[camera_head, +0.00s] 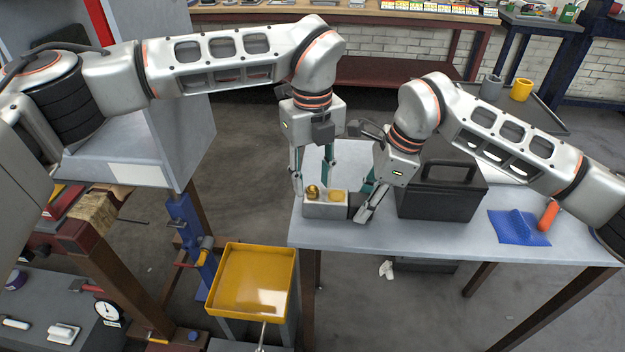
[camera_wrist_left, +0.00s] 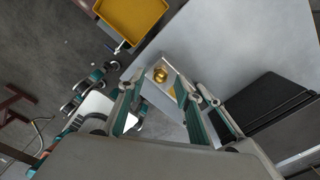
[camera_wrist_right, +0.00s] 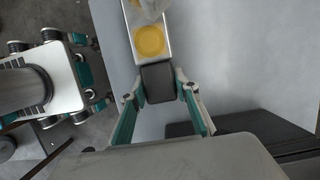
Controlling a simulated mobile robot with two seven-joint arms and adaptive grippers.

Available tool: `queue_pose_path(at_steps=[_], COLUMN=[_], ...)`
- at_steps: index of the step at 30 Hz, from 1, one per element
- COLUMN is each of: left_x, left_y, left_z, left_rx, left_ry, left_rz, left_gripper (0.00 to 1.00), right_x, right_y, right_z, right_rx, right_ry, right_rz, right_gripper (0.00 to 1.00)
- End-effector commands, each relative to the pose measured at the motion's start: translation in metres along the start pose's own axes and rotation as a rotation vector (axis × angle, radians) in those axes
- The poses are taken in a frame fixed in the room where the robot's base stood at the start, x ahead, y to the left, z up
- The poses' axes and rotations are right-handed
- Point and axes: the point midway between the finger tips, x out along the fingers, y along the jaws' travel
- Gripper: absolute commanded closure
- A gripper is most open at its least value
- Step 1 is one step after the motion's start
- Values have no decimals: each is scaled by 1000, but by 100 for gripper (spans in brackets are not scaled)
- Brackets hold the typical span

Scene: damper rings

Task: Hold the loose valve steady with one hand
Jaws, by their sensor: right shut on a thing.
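The loose valve is a silver block (camera_head: 318,211) lying on the grey table near its left edge. Its top carries a brass knob (camera_head: 312,191) and a flat yellow disc (camera_head: 335,195); the disc also shows in the right wrist view (camera_wrist_right: 150,41). A dark end piece (camera_wrist_right: 158,84) sits at the block's right end. My right gripper (camera_head: 362,200) is shut on this dark end, with a finger on each side.
A black toolbox (camera_head: 440,205) stands close to the right of my right gripper. A blue cloth (camera_head: 515,228) and an orange-handled tool (camera_head: 548,214) lie further right. A yellow tray (camera_head: 250,311) stands lower left, apart from the table. The table front is mostly clear.

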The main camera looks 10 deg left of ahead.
Motion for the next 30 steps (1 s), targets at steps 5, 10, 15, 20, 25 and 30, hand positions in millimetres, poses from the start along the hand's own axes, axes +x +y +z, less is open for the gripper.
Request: queue_pose_path(at_steps=[5, 10, 15, 20, 25, 30], left_x=[-6, -7, -7, -18, -34, -49], left_y=[0, 0, 0, 0, 0, 0], left_z=[0, 0, 0, 0, 0, 0], left_rx=[0, 0, 0, 0, -1, 0], left_ry=[-1, -1, -1, -3, -2, -3], left_rz=[0, 0, -1, -2, -1, -2], left_gripper=[66, 66, 66, 66, 66, 66], right_x=[0, 0, 0, 0, 0, 0], right_y=[0, 0, 0, 0, 0, 0], right_z=[0, 0, 0, 0, 0, 0], right_rx=[0, 0, 0, 0, 0, 0], right_ry=[0, 0, 0, 0, 0, 0], right_rz=[-1, -1, -1, -1, -1, -1], right_gripper=[96, 96, 96, 96, 96, 96])
